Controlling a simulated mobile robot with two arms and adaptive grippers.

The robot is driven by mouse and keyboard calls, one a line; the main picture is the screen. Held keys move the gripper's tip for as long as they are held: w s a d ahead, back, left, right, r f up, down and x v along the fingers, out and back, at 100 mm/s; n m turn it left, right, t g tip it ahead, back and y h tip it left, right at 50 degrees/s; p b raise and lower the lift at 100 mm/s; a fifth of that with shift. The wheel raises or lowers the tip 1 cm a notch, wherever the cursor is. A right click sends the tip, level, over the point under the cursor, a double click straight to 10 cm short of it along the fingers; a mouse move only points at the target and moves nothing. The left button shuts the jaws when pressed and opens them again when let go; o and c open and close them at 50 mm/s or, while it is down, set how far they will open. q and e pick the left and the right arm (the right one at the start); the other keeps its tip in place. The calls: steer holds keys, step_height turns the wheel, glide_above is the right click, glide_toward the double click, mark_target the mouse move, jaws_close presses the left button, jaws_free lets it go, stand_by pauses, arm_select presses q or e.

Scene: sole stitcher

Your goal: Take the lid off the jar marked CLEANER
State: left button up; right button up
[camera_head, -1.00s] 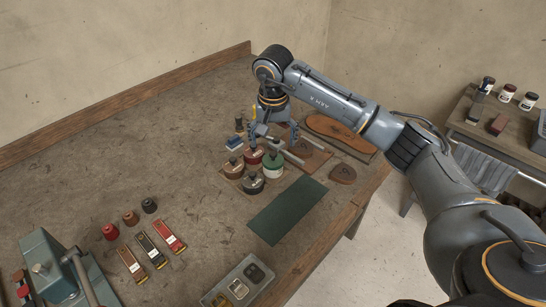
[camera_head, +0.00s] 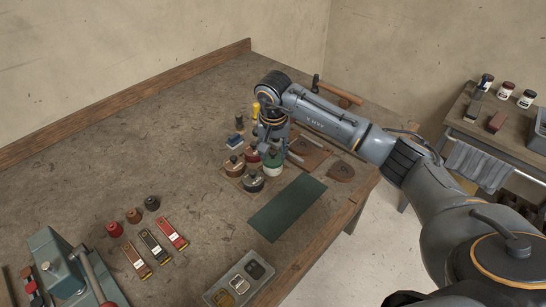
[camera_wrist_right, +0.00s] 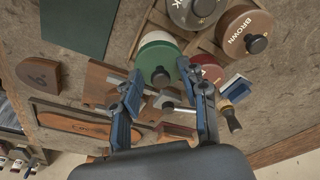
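Several small jars with round, knobbed lids stand together in a tray (camera_wrist_right: 152,17). The green-lidded jar (camera_head: 273,161) is at the right; its lid (camera_wrist_right: 158,58) also shows in the right wrist view. A red-lidded jar (camera_wrist_right: 211,73) is beside it, and a brown lid (camera_wrist_right: 240,32) reads BROWN. I cannot read CLEANER on any jar. My right gripper (camera_wrist_right: 165,88) is open and empty, its fingertips close to the green and red lids. My left gripper is not in view.
A dark green mat (camera_head: 287,207) lies in front of the jars. A hammer (camera_wrist_right: 170,103), leather pieces (camera_wrist_right: 70,118) and a wooden-handled tool (camera_wrist_right: 229,115) lie beyond the jars. Thread spools (camera_head: 133,216) and a metal machine (camera_head: 62,270) are at the left. The table's middle left is clear.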

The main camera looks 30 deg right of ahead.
steer(key=shift+s+f, duration=0.1)
steer(key=shift+f, duration=0.05)
steer(key=c, duration=0.5)
steer(key=shift+c, duration=0.2)
